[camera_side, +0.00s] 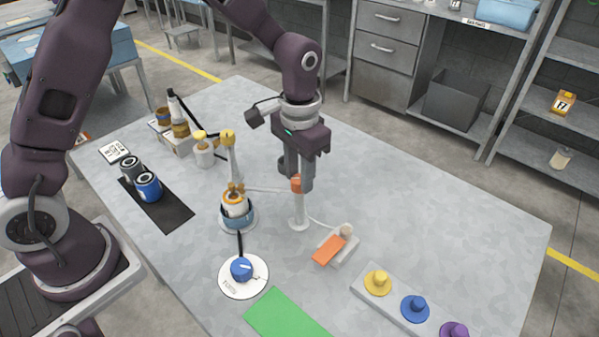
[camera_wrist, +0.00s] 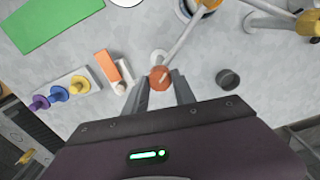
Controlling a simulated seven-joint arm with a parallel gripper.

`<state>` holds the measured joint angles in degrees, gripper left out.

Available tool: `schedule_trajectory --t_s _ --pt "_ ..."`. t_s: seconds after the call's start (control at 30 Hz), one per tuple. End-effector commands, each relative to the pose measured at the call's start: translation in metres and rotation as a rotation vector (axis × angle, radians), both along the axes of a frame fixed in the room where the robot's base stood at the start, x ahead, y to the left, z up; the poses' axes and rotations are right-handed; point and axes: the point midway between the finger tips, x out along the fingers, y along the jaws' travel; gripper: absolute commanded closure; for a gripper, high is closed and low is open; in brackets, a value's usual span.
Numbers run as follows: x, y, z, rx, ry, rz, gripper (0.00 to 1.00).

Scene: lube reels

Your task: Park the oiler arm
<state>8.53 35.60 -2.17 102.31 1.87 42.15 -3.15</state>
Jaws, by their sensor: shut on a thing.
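The oiler arm (camera_wrist: 183,45) is a thin pale rod. It runs from the orange-topped reel stand (camera_side: 236,206) in its blue cup to an orange knob (camera_wrist: 159,78). My gripper (camera_side: 297,184) is shut on this knob, with a finger on each side. A white post (camera_side: 299,212) with a round foot stands on the table below the knob. The post's top is hidden by the knob and fingers, so I cannot tell whether the arm rests on it.
A blue dial (camera_side: 241,269) sits on a white disc. An orange-and-white switch block (camera_side: 331,249), a green mat (camera_side: 288,317) and a strip with yellow, blue and purple knobs (camera_side: 414,307) lie in front. Cans stand on a black mat (camera_side: 172,213). The table's right side is clear.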

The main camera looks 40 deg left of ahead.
Motion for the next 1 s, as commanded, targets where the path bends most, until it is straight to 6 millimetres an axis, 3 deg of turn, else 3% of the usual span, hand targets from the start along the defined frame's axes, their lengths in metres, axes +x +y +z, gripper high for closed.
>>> schedule_trajectory --t_s 0.47,1.0 --pt "0.0007 0.0004 0.0011 0.001 -0.002 -0.080 1.00" --pt "0.0012 0.0000 0.0015 0.000 -0.004 -0.551 1.00"
